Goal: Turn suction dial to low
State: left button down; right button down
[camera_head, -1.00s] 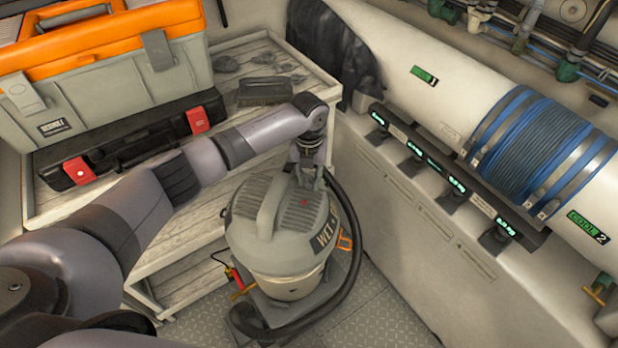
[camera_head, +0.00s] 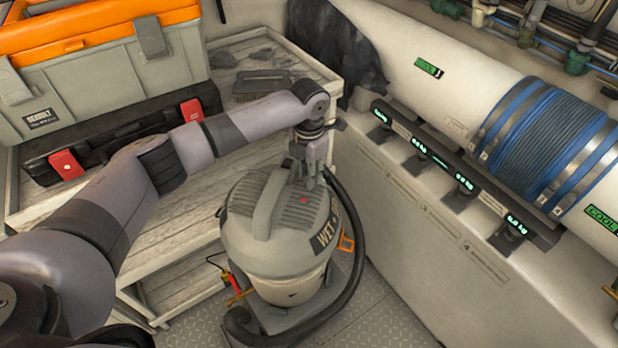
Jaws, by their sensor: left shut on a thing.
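The grey wet vacuum (camera_head: 280,240) stands upright on the floor in the middle of the head view, with a ribbed lid, a raised handle and a dark hose. My left gripper (camera_head: 308,184) points down at the rear right of the lid, beside the handle. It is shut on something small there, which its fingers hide. The suction dial itself cannot be made out; a small red mark (camera_head: 304,200) shows on the lid just below the fingers. My right gripper is not in view.
A wooden bench (camera_head: 180,235) stands left of the vacuum, bearing a black case (camera_head: 125,130), an orange-and-grey toolbox (camera_head: 100,70) and a brush (camera_head: 263,82). A white locker wall (camera_head: 420,210) with displays closes the right side. Bare metal floor (camera_head: 375,315) shows at front right.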

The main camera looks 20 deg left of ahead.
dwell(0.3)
pick_arm(q)
jog(key=c, duration=1.3)
grip_release()
jog(key=shift+c, duration=0.2)
jog(key=shift+r, duration=0.1)
jog(key=shift+d+r, duration=0.1)
jog(key=shift+r, duration=3.85)
